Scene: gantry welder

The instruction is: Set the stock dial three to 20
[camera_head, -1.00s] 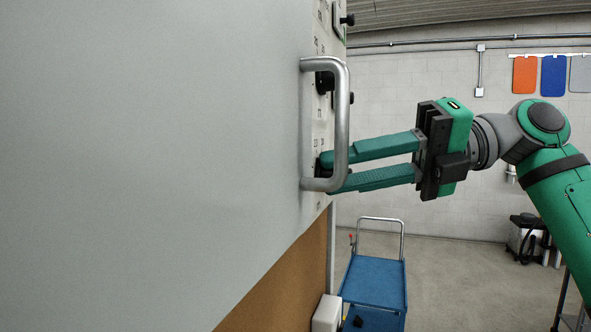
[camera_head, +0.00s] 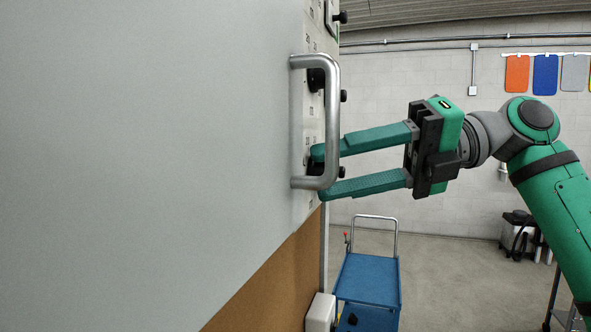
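A light panel (camera_head: 313,120) with several black dials and small printed marks is seen nearly edge-on behind a metal handle. One black dial (camera_head: 316,80) shows through the upper part of the handle. A lower black dial (camera_head: 310,160) is mostly hidden behind the handle and my upper finger. I cannot read the dial numbers or tell which is dial three. My gripper (camera_head: 320,172) points left at the panel, with its two green fingers spread apart around the lower dial's height. The fingertips are partly behind the handle, and I see nothing held between them.
The metal handle (camera_head: 333,120) stands out from the large grey door (camera_head: 150,130) and lies in front of my fingertips in the picture. A blue cart (camera_head: 369,277) stands on the floor below. Open floor lies to the right.

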